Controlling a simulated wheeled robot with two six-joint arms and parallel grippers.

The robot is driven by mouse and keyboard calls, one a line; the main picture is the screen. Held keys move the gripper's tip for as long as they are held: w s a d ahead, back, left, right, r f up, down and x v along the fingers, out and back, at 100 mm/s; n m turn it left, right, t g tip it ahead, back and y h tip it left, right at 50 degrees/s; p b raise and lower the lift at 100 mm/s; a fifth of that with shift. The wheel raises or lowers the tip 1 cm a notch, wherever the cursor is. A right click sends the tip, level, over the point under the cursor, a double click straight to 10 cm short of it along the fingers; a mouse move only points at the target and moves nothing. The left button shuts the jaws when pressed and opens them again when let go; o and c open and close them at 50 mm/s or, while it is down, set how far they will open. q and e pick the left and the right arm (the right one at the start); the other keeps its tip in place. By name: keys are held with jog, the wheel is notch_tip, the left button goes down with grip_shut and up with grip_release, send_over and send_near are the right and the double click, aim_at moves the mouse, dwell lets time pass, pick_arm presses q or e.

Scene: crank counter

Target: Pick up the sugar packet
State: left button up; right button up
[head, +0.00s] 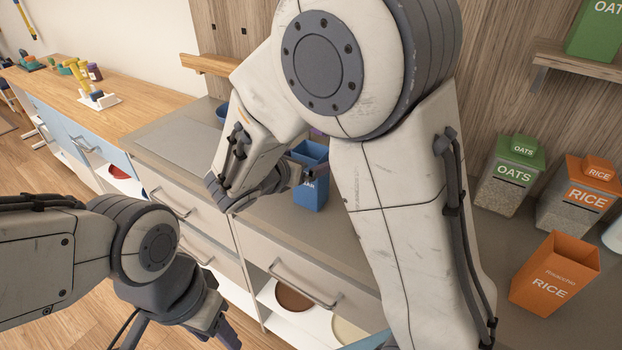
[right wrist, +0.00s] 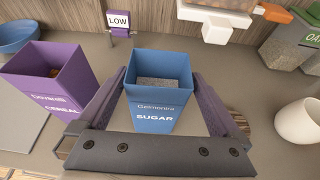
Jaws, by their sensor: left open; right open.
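The sugar packet is a blue, open-topped box with SUGAR on its front, standing upright on the counter in the head view (head: 311,192), partly hidden by my right arm. In the right wrist view the sugar packet (right wrist: 158,107) has grey contents inside. My right gripper (right wrist: 161,78) is open, with one finger on each side of the packet; I cannot tell whether either finger touches it. In the head view my right gripper (head: 307,173) reaches the packet from the left. My left gripper (head: 190,335) is open and empty, low at the left, away from the packet.
A purple cereal packet (right wrist: 52,96) stands close left of the sugar packet. A blue bowl (right wrist: 17,36) and a LOW sign (right wrist: 120,22) are behind. A white cup (right wrist: 298,121) stands at right. An orange rice packet (head: 553,274) and rice (head: 581,197) and oats (head: 511,175) canisters stand further right.

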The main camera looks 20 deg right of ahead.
aim_at(317, 153)
jog(key=x, duration=0.4)
jog(key=shift+w+r, duration=0.1)
jog(key=shift+w, duration=0.15)
grip_shut()
jog(key=shift+r, duration=0.15)
